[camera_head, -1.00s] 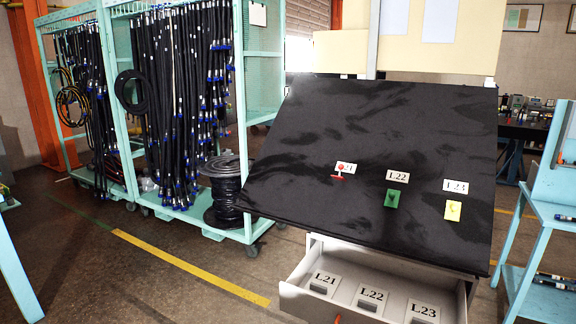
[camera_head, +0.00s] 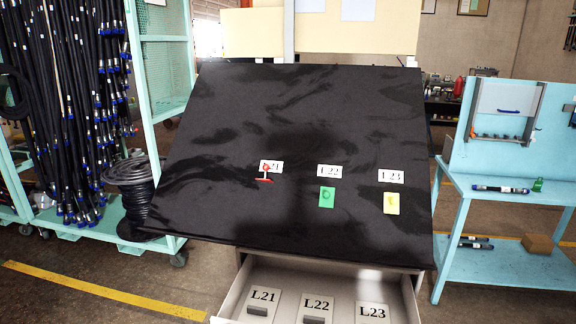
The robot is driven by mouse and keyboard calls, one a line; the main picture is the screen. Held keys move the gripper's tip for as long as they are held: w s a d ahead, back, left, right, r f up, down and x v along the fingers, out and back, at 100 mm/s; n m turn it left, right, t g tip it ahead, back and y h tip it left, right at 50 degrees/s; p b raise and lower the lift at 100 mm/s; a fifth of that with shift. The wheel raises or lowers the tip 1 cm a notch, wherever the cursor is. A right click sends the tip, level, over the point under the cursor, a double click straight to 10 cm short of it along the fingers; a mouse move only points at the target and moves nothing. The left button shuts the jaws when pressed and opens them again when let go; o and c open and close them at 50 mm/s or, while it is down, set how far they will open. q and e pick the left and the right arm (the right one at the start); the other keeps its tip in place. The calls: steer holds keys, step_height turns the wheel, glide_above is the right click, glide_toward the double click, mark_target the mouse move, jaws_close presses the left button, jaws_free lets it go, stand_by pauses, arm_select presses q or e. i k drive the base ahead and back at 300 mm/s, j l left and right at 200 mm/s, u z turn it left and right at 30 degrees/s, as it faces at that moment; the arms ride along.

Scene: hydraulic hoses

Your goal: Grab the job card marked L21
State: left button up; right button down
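A white label marked L21 (camera_head: 272,166) lies on the sloped black board, its first letter hidden behind a small red-and-white item (camera_head: 265,174). Labels L22 (camera_head: 329,171) and L23 (camera_head: 391,177) lie to its right, with a green card (camera_head: 327,197) and a yellow card (camera_head: 391,204) below them. The open drawer below holds places marked L21 (camera_head: 263,297), L22 (camera_head: 317,304) and L23 (camera_head: 372,311), with dark slots partly cut off by the frame. Neither of my grippers is in view.
The black board (camera_head: 230,110) tops a grey cabinet whose drawer (camera_head: 238,290) stands open. A teal hose rack (camera_head: 165,90) and a black hose reel (camera_head: 138,200) stand left. A teal workbench (camera_head: 490,185) stands right. Floor shows between board and rack.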

mark_target(260, 305)
steer(key=l+u, duration=0.25)
steer(key=l, duration=0.4)
steer(key=l+u, duration=0.25)
steer(key=l, duration=0.4)
